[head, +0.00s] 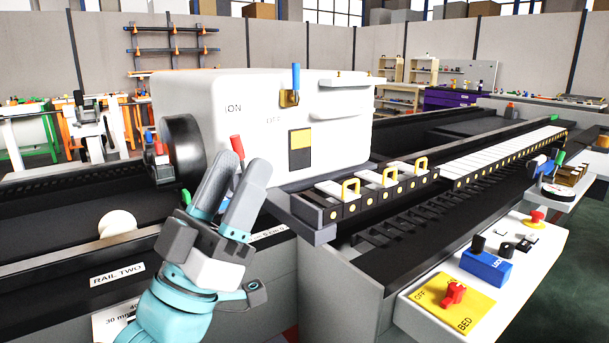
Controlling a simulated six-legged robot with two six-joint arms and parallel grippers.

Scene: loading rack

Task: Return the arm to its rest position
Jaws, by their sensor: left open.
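My left gripper (232,190) is in the lower left middle of the head view, on a teal and grey arm that comes up from the bottom edge. Its two grey fingers point up and are apart, with nothing between them that I can make out. The fingers overlap the lower left part of a white machine housing (345,135) in the picture. A red-tipped lever (237,146) shows just behind the fingertips; I cannot tell whether they touch it. My right gripper is not in view.
A rack of black blocks with yellow handles (350,188) lies right of the gripper. A control panel (540,250) with a blue lock block (486,266) and a red knob on a yellow plate (453,292) stands at lower right. The "RAIL TWO" rail (117,273) runs at left.

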